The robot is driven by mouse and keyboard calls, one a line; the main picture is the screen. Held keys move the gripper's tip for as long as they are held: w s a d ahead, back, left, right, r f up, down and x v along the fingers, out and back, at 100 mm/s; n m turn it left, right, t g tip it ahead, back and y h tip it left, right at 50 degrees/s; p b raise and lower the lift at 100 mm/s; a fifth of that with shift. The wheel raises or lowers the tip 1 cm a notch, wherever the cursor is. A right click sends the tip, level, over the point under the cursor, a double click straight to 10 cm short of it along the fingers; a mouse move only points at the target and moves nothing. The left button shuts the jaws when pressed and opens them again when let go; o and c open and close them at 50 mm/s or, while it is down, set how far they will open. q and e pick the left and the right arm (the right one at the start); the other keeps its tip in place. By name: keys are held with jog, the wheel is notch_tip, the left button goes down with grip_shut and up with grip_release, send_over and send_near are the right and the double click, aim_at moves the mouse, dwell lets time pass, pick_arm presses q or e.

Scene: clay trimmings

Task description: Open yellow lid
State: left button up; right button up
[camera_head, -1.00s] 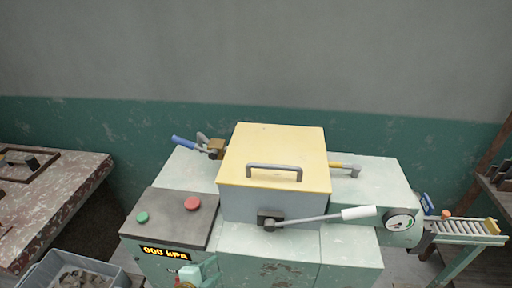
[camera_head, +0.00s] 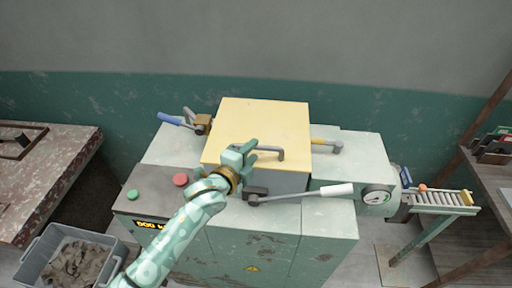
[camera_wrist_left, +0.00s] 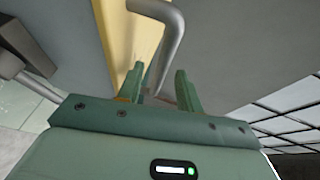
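The yellow lid (camera_head: 265,118) lies flat and closed on the grey box (camera_head: 285,181) of the green machine. Its grey bar handle (camera_head: 272,151) stands near the front edge. My left gripper (camera_head: 250,151) is at the handle's left end, partly covering it. In the left wrist view, the fingers (camera_wrist_left: 160,85) are apart, with the lower end of the handle (camera_wrist_left: 178,38) showing between them. I cannot tell whether they touch it. The lid's yellow edge (camera_wrist_left: 126,35) is just beyond. My right gripper is not in view.
A lever with a white grip (camera_head: 335,190) sticks out across the box front, close to my left forearm. A blue-handled lever (camera_head: 170,119) is at the back left. Red (camera_head: 180,180) and green (camera_head: 132,194) buttons sit on the panel. A grey bin of clay scraps (camera_head: 40,250) stands front left.

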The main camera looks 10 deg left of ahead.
aim_at(255, 149)
pick_arm(q)
jog(key=shift+x, duration=1.55)
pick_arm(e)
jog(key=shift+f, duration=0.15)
